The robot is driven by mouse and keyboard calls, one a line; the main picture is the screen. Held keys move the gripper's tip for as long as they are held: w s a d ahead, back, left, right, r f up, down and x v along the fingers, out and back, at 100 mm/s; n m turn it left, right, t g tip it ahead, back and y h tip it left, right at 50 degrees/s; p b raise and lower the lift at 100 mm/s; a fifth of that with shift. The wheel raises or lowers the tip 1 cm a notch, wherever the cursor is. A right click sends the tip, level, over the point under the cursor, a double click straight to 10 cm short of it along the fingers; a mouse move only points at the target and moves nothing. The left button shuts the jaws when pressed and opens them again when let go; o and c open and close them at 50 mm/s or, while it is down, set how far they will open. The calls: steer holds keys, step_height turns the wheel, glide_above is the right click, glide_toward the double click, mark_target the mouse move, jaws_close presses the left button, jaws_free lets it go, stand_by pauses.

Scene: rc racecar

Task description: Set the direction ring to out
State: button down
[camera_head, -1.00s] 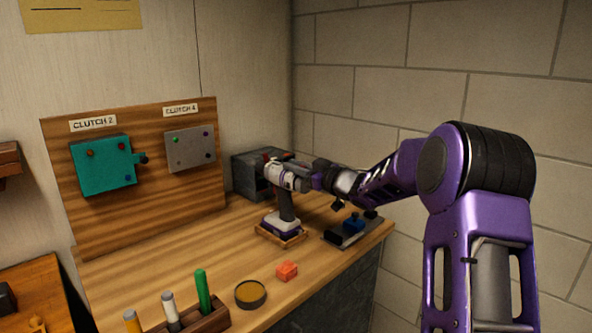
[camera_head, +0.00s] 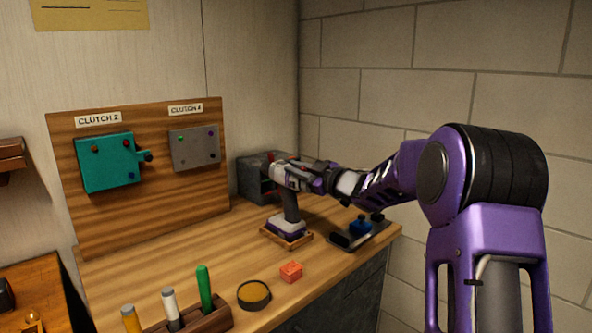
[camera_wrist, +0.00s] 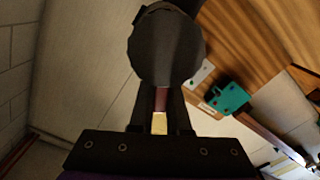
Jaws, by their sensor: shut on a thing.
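The drill (camera_head: 284,172) stands upright on its base in a small wooden tray (camera_head: 297,242) on the workbench. My gripper (camera_head: 315,178) reaches it from the right and is shut at the right end of the drill's upper body, where the direction ring appears to be. In the wrist view, a dark round part of the drill (camera_wrist: 167,50) fills the space ahead of my gripper (camera_wrist: 160,95) and hides the fingertips. A narrow strip with dark red and pale yellow shows between the fingers. No setting mark on the ring is readable.
A dark case (camera_head: 250,180) is behind the drill. A black holder with a blue part (camera_head: 360,228), an orange block (camera_head: 291,271), a round tin (camera_head: 254,293) and markers (camera_head: 204,287) lie around it.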

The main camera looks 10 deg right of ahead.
steer(key=c, duration=0.9)
jaws_free()
steer(key=v, duration=1.7)
steer(key=shift+s+d+p, duration=0.15)
steer(key=shift+s+p, duration=0.05)
steer(key=shift+p, duration=0.15)
